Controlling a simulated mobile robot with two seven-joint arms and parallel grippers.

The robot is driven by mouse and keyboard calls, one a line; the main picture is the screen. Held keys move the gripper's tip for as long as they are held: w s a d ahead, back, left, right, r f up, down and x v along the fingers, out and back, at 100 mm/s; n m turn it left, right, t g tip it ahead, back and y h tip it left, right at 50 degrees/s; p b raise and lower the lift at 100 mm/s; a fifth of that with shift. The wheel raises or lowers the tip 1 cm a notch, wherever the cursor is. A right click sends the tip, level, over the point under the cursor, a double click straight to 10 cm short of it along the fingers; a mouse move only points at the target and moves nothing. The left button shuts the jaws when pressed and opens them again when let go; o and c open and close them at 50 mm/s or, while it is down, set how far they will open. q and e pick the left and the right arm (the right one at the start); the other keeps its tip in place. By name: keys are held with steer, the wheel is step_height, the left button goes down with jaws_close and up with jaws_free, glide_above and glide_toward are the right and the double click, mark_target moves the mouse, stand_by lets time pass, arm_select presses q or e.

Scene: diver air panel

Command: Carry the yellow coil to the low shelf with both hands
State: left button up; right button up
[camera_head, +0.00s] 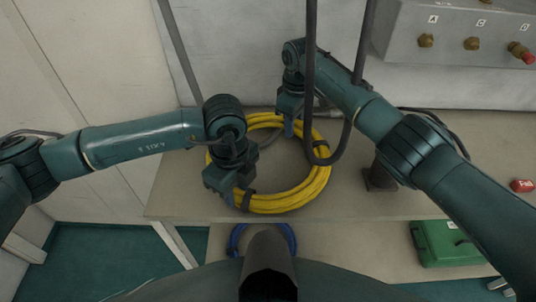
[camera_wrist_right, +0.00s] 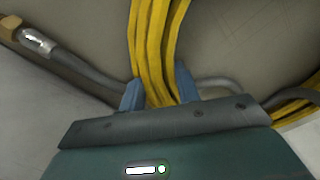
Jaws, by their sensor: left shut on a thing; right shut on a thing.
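The yellow coil (camera_head: 297,197) is a ring of several hose turns over the upper shelf (camera_head: 365,206) in the head view. My left gripper (camera_head: 240,196) is shut on the coil's near left side, by a dark strap. My right gripper (camera_head: 290,122) is shut on the coil's far side. In the right wrist view, the yellow strands (camera_wrist_right: 158,50) run between the blue fingers of my right gripper (camera_wrist_right: 160,95). Whether the coil touches the upper shelf I cannot tell. The low shelf (camera_head: 340,245) shows below the upper one, partly hidden by my body.
A blue coil (camera_head: 236,238) and a green case (camera_head: 446,243) are on the low shelf. A dark hanging hose loop (camera_head: 311,90) drops in front of the coil. A panel (camera_head: 455,30) with brass fittings is at top right. A red item (camera_head: 522,186) lies on the upper shelf's right.

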arm_select(q)
jaws_close()
arm_select(e)
jaws_close()
arm_select(q)
steer(key=shift+r, duration=0.15)
arm_select(e)
steer(key=shift+w+r, duration=0.1)
